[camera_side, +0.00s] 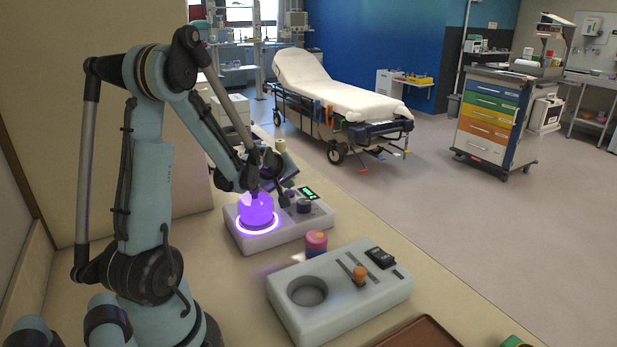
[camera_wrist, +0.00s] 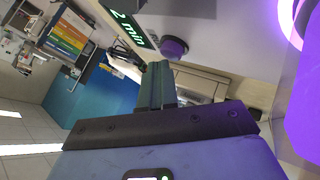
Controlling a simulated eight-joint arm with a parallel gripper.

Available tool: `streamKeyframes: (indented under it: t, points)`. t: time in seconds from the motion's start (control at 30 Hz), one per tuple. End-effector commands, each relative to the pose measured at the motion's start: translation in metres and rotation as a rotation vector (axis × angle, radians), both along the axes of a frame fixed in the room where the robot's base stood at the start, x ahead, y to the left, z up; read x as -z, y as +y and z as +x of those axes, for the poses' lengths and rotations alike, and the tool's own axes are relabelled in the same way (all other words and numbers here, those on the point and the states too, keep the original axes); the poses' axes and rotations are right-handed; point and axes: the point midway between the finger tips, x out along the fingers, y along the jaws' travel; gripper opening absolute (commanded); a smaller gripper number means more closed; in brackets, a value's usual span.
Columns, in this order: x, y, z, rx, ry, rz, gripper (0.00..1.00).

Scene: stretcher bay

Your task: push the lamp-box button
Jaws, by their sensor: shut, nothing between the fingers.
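The lamp box (camera_side: 285,232) is a pale console on the bench. A purple dome (camera_side: 257,210) glows on its left, with a bright ring round its base; the dome's purple side also shows in the wrist view (camera_wrist: 307,115). A green display reads "2 min" (camera_wrist: 129,28). Beside it is the dark round button (camera_wrist: 174,47), which also shows in the side view (camera_side: 304,205). My gripper (camera_wrist: 157,68) is shut and empty, its tip close to the button in the wrist view. In the side view it hangs over the box, left of the button; I cannot tell whether they touch.
A second pale box (camera_side: 335,308) with a round well and an orange slider knob (camera_side: 359,273) stands nearer the camera. A brown tray (camera_side: 418,333) lies at the front edge. A stretcher (camera_side: 335,95) is beyond the bench.

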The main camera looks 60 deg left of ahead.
Motion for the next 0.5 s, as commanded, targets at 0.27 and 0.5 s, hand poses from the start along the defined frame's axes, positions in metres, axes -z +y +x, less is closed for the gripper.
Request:
streamKeyframes:
  t: [0.27,0.5]
  points:
    - [-0.0048,-0.0091,-0.0153,-0.006,0.027,-0.019,0.0]
    - [-0.0059,-0.0097,-0.0155,-0.004,0.028,-0.017,0.0]
